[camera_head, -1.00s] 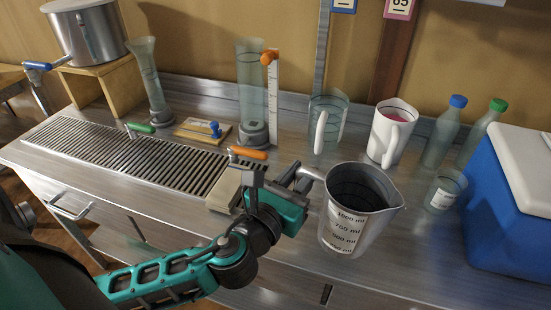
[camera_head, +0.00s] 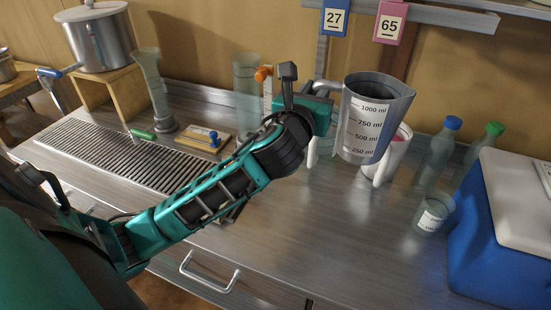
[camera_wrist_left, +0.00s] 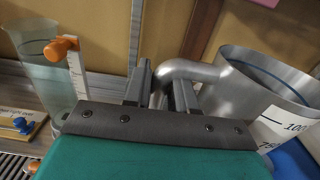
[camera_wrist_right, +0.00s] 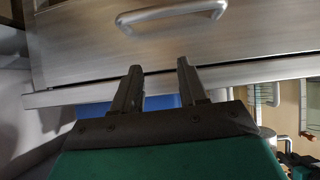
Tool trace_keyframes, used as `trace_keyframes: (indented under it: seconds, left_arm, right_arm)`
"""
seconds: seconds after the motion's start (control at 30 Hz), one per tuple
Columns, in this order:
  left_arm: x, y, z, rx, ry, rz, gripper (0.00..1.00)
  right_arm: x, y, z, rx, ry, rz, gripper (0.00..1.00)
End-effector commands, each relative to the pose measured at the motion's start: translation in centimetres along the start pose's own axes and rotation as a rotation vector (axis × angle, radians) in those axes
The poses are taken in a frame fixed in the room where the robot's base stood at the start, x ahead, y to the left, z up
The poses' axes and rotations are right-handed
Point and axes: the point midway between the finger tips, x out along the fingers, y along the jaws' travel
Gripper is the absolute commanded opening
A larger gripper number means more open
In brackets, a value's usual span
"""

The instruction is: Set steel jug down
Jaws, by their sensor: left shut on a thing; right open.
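The steel jug (camera_head: 372,118) has a white scale label with ml marks and is upright, held above the bench. My left gripper (camera_head: 326,92) is shut on its handle. In the left wrist view, the fingers (camera_wrist_left: 160,88) close around the bent handle tube, and the jug (camera_wrist_left: 258,90) is at the right. The jug hides part of the white jug and the clear jug behind it. My right gripper (camera_wrist_right: 158,80) is open and empty, facing a drawer front with a metal handle (camera_wrist_right: 172,14). It does not show in the head view.
The steel bench (camera_head: 300,225) is clear in front of the jug. A white jug (camera_head: 398,155), a small glass beaker (camera_head: 433,215), bottles with blue (camera_head: 453,122) and green caps, and a blue cooler (camera_head: 500,240) stand to the right. A slatted drain (camera_head: 110,155) lies left.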

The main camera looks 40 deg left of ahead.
Motion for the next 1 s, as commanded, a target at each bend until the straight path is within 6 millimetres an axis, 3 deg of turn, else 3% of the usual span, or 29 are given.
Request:
trace_keyframes:
  seconds: [0.4,0.5,0.77,1.0]
  left_arm:
    - [-0.1,0.1,-10.6,-0.002,0.007,0.0,0.0]
    - [-0.1,0.1,-12.9,-0.003,0.001,0.0,0.0]
    - [-0.1,0.1,-15.0,-0.003,-0.001,-0.002,0.0]
    - [-0.1,0.1,-18.4,-0.003,0.0,-0.001,0.0]
  right_arm:
    - [0.0,0.0,0.0,0.0,0.0,-0.001,0.43]
    - [0.8,-0.1,1.0,0.0,0.003,-0.001,0.43]
    - [1.3,-0.1,1.9,0.0,-0.001,0.0,0.43]
    - [2.3,-0.1,3.4,0.001,-0.001,0.0,0.43]
